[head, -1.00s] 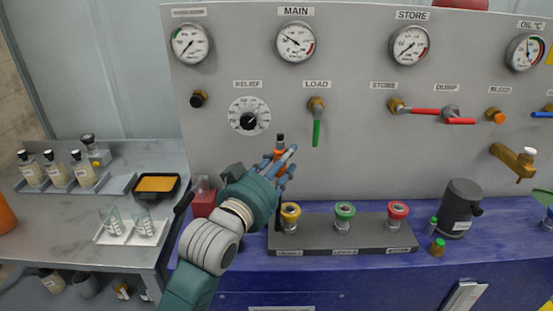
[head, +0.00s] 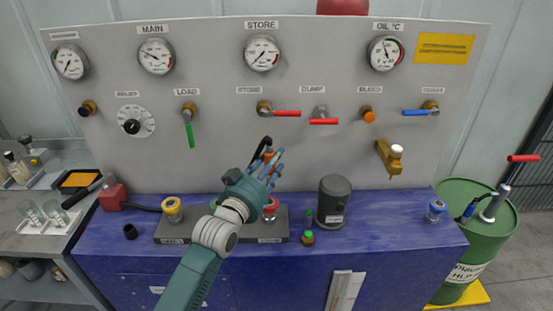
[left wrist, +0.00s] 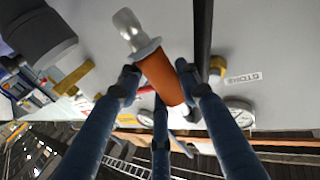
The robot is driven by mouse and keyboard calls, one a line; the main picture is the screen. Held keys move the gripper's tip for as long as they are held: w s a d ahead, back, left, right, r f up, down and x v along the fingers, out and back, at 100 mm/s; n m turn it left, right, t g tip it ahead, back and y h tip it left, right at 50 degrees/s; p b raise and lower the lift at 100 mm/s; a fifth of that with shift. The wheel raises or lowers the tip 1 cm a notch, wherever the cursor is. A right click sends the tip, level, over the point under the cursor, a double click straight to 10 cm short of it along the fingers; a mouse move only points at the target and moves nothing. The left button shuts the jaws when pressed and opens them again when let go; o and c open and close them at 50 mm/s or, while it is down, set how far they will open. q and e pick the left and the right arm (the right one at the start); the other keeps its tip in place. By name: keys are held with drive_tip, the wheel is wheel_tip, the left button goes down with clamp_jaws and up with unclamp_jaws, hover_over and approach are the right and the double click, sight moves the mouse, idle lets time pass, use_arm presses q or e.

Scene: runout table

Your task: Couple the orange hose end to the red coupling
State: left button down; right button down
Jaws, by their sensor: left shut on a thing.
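My left gripper (head: 270,166) is shut on the orange hose end (left wrist: 168,80), with its blue fingers around the orange sleeve. The hose end's pale metal tip sticks out past the fingers in the left wrist view. In the head view the gripper is raised near the red coupling (head: 270,212), which stands on the dark grey block (head: 195,237). The hose end and coupling are apart. My arm hides part of the block and the middle coupling; the red coupling is partly hidden too. My right gripper is not in view.
A yellow coupling (head: 172,208) stands at the block's left. The panel with a brass spout (head: 389,158) rises behind.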

use_arm(q)
drive_tip(key=shift+a, duration=0.4)
drive_tip(key=shift+r, duration=0.1)
drive_tip(key=shift+d, duration=0.1)
drive_tip(key=shift+d+f, duration=0.1)
drive_tip(key=shift+f, duration=0.1)
drive_tip(key=shift+f+b, duration=0.45)
drive_tip(key=shift+f, duration=0.2)
drive_tip(key=shift+f+b, duration=0.55)
drive_tip(key=shift+f, duration=0.35)
wheel_tip(320, 180, down, 2)
drive_tip(key=shift+b, duration=0.7)
drive_tip(key=shift+f, duration=0.2)
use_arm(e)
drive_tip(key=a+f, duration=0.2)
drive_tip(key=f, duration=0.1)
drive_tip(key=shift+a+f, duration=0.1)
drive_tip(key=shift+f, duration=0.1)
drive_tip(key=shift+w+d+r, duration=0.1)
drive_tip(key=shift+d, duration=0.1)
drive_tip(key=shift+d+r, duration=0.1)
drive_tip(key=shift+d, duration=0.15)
